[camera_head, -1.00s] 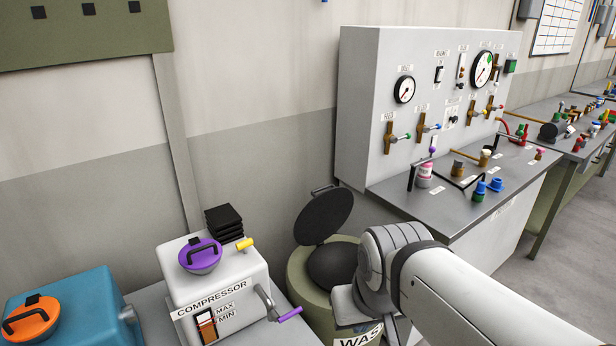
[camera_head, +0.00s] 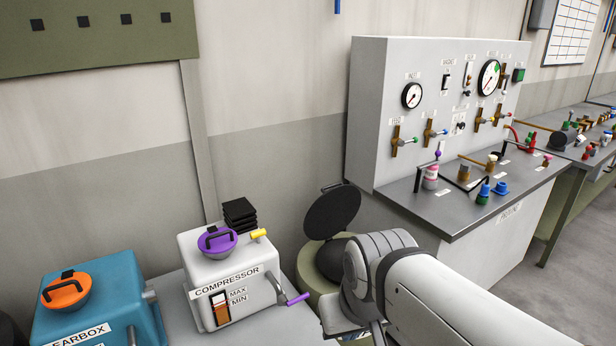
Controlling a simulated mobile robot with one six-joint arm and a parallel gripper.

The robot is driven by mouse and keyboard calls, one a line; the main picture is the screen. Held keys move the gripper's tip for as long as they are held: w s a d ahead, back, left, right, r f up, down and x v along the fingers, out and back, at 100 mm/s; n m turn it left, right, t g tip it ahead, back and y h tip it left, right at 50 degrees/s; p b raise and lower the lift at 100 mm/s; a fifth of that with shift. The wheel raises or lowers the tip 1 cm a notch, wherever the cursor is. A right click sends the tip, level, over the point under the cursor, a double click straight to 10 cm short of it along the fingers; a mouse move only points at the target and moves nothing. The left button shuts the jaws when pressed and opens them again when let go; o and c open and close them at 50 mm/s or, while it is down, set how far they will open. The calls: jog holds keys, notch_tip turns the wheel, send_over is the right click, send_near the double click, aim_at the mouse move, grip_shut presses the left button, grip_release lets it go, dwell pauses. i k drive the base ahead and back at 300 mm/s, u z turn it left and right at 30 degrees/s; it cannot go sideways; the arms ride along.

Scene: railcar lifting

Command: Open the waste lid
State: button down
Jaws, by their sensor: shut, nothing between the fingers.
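The waste bin (camera_head: 309,272) is an olive-green drum right of the compressor, partly hidden behind my arm. Its round black lid (camera_head: 333,211) stands raised and leans back toward the wall, with a small handle at its upper edge. The lid is open, and the dark inside of the bin (camera_head: 330,256) shows below it. My white and grey arm (camera_head: 385,275) crosses in front of the bin from the lower right. Its wrist hides the bin's front and right side. My gripper's fingers do not show.
A white compressor box (camera_head: 205,280) with a purple cap and purple-ended handle stands left of the bin. A teal gearbox (camera_head: 100,295) with an orange cap is farther left. A gauge panel (camera_head: 435,110) with a grey bench (camera_head: 450,215) stands close on the right.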

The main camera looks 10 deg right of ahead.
aim_at(331, 213)
jog(key=u, duration=0.05)
jog(key=i, duration=0.85)
jog(key=z, duration=0.5)
